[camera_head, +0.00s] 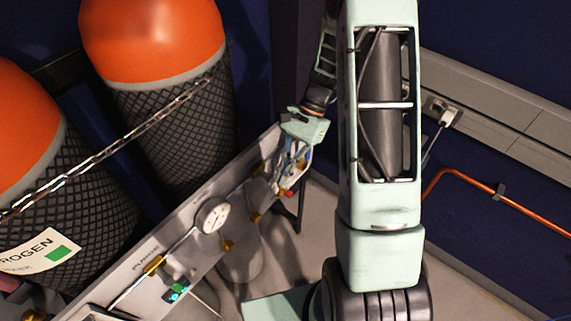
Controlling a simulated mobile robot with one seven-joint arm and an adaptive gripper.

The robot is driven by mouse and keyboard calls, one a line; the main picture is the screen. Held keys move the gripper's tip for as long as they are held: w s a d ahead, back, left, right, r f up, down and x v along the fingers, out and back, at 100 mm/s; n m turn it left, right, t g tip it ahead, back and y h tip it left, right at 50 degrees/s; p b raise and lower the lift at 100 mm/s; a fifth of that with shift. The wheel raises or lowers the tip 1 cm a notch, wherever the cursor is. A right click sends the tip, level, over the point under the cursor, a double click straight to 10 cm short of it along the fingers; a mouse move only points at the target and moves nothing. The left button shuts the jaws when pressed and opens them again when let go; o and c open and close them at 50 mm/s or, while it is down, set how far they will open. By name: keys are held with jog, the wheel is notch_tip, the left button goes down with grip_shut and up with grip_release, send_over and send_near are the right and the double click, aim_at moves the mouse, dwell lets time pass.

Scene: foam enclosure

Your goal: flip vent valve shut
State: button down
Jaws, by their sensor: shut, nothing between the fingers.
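The grey valve panel (185,245) runs diagonally from the lower left to the middle. It carries a round white gauge (212,215) and brass fittings, one below the gauge (228,246) and one to its right (255,217). My gripper (287,187) is shut at the panel's far right end, close in front of it. A small red part (291,194) shows beside its fingertips. I cannot tell whether the fingers touch anything. I cannot tell which fitting is the vent valve; the area behind my gripper is partly hidden.
Two orange-topped cylinders in black mesh, one upper (165,100) and one at left (75,210), stand behind the panel, with a chain (130,137) across them. A copper pipe (500,192) and a grey wall trunking (510,115) run along the right wall. Some grey floor is clear.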

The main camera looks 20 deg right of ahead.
jog(key=shift+s+a+f+g+y, duration=0.2)
jog(key=shift+a+f+g+y, duration=0.1)
jog(key=shift+f+y, duration=0.1)
jog(key=shift+d, duration=0.1)
dwell(0.7)
